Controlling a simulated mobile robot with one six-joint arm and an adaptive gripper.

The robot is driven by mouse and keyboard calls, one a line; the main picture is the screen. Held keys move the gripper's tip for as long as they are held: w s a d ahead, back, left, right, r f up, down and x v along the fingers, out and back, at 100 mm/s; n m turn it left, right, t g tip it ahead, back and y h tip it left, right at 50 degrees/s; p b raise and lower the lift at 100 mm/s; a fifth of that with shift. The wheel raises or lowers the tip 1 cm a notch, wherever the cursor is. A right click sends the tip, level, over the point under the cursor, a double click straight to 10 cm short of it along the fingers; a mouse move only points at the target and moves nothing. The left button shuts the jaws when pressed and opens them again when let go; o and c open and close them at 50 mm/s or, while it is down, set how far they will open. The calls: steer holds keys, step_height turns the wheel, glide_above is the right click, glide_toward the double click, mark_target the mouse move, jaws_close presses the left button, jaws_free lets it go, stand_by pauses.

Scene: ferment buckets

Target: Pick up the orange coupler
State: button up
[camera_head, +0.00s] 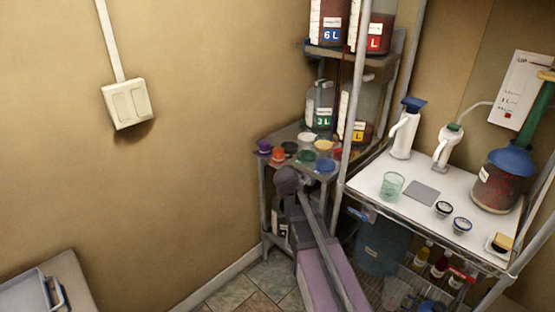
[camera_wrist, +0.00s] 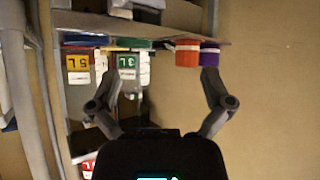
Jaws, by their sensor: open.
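The orange coupler (camera_head: 278,155) is a short round piece at the front left of a shelf, beside a purple one (camera_head: 264,146). In the wrist view, which appears upside down, the orange coupler (camera_wrist: 187,53) is right of centre, with the purple one (camera_wrist: 209,54) touching or very near its right side. My gripper (camera_wrist: 160,77) is open and empty, its two fingers spread. The orange coupler lies beyond the fingertips, nearer the right finger, apart from it. In the head view my arm hides the gripper's fingers.
Several coloured caps (camera_head: 307,156) crowd the same shelf, with labelled bottles (camera_head: 319,105) behind. A metal rack post (camera_head: 351,95) stands to the right. A white worktop (camera_head: 421,195) holds a glass, spray bottles and a jar.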

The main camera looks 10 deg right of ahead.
mark_target(279, 152)
steer(key=w+a+r+t, duration=0.2)
steer(key=w+r+t, duration=0.1)
steer(key=w, duration=0.3)
steer(key=shift+a+r+n+y+b, duration=0.2)
steer(key=shift+a+n+y+b, duration=0.1)
steer(key=shift+a+y+b, duration=0.1)
steer(key=shift+w+f, duration=0.1)
steer(key=shift+w, duration=0.05)
steer(key=b+x, duration=0.2)
steer(key=x, duration=0.5)
steer(key=shift+w, duration=0.15)
steer(key=shift+w+d+f+b, duration=0.2)
steer(key=shift+w+b, duration=0.2)
steer(key=shift+w, duration=0.15)
steer(key=shift+r+b+x, duration=0.15)
steer(key=shift+b+x, duration=0.2)
steer(key=shift+x, duration=0.95)
steer(key=shift+r+b+x, duration=0.15)
steer(key=shift+b+x, duration=0.2)
steer(key=shift+x, duration=0.9)
steer(key=shift+w, duration=0.15)
